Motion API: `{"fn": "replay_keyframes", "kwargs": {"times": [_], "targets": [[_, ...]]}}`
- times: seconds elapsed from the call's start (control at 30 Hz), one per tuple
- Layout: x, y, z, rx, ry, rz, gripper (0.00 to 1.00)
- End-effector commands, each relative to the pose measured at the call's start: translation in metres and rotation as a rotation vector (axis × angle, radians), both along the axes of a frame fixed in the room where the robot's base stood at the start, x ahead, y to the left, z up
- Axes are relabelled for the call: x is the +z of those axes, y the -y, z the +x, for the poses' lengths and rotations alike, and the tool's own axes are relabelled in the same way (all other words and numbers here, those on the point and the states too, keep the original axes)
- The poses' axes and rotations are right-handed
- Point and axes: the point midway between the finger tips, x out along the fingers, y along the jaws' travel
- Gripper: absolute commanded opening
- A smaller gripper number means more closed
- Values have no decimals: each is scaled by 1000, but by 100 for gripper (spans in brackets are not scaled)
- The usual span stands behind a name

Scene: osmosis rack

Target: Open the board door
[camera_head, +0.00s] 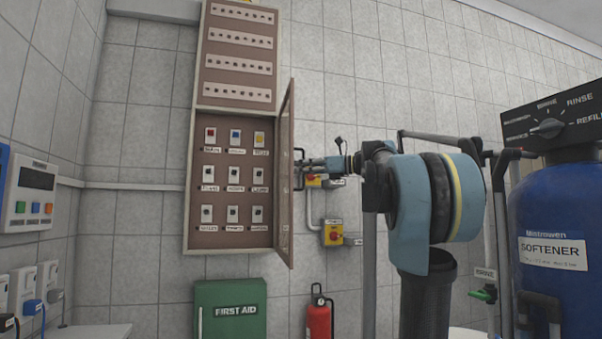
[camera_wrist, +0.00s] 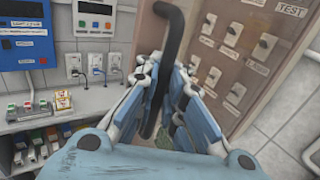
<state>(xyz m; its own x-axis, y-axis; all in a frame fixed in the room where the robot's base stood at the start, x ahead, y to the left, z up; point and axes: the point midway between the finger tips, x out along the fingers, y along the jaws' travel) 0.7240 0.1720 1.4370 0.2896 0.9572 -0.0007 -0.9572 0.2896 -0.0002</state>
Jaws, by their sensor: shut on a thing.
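The board (camera_head: 220,158) is a tall brown wall panel with several rows of switches and a beige frame. Its door (camera_head: 286,175) stands open on the right side, swung out from the wall and seen nearly edge-on. My gripper (camera_head: 302,168) is at the outer face of the door, about mid-height. In the wrist view my gripper (camera_wrist: 165,88) is shut on a dark curved handle (camera_wrist: 168,40), which passes between its fingers. The board's switches (camera_wrist: 235,93) show behind and to the right there. The fingertips' exact contact is partly hidden in the head view.
A green first aid box (camera_head: 230,312) and a red extinguisher (camera_head: 318,318) are below the board. A yellow switch box (camera_head: 333,234) is on the wall to the right. A blue softener tank (camera_head: 553,225) stands far right. A blue-and-white control unit (camera_wrist: 58,30) is at left in the wrist view.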

Motion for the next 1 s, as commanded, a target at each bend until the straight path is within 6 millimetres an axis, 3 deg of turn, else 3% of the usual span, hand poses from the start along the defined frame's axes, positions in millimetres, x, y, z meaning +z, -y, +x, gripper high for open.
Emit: {"fn": "replay_keyframes", "kwargs": {"times": [0.27, 0.3, 0.4, 0.77, 1.0], "targets": [[1, -1, -1, 3, 0, 2, 0], [1, -1, -1, 3, -1, 1, 11], [1, -2, -1, 3, 0, 1, 29], [0, -1, -1, 2, 0, 0, 29], [0, 18, -6, -1, 0, 0, 29]]}}
